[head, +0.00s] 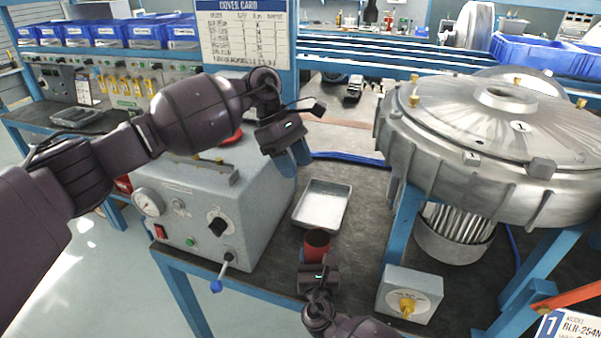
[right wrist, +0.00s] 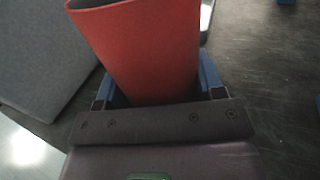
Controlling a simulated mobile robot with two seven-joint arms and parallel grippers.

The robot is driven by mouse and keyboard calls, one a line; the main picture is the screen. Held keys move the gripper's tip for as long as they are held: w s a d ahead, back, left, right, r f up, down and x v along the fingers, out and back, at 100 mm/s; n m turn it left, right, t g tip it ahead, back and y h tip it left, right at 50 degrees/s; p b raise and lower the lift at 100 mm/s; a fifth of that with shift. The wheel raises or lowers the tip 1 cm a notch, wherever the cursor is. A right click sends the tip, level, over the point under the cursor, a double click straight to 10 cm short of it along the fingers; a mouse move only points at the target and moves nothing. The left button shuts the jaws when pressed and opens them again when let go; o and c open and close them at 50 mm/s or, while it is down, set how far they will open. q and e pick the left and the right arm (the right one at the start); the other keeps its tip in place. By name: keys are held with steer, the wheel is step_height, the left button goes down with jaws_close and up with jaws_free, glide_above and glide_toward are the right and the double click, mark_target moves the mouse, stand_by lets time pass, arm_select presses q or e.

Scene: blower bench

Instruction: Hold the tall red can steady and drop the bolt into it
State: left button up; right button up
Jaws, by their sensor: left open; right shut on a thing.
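The tall red can (head: 317,245) stands on the dark bench mat in front of the metal tray, its open mouth facing up. My right gripper (head: 317,263) is shut around the can's sides. In the right wrist view the can (right wrist: 150,45) sits between the blue fingers, and its inside is mostly hidden. My left gripper (head: 290,162) is open, with its blue fingers pointing down beside the grey box, above and left of the can. I cannot make out anything between its fingers. I cannot pick out a loose bolt for certain in either view.
A shallow metal tray (head: 322,207) lies behind the can and looks empty. A grey box with a gauge and knobs (head: 210,215) stands left. A large metal blower (head: 490,140) on blue legs stands right. A small grey box with a yellow knob (head: 409,293) sits front right.

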stand_by(0.3)
steer(key=o, duration=1)
steer(key=shift+s, duration=0.1)
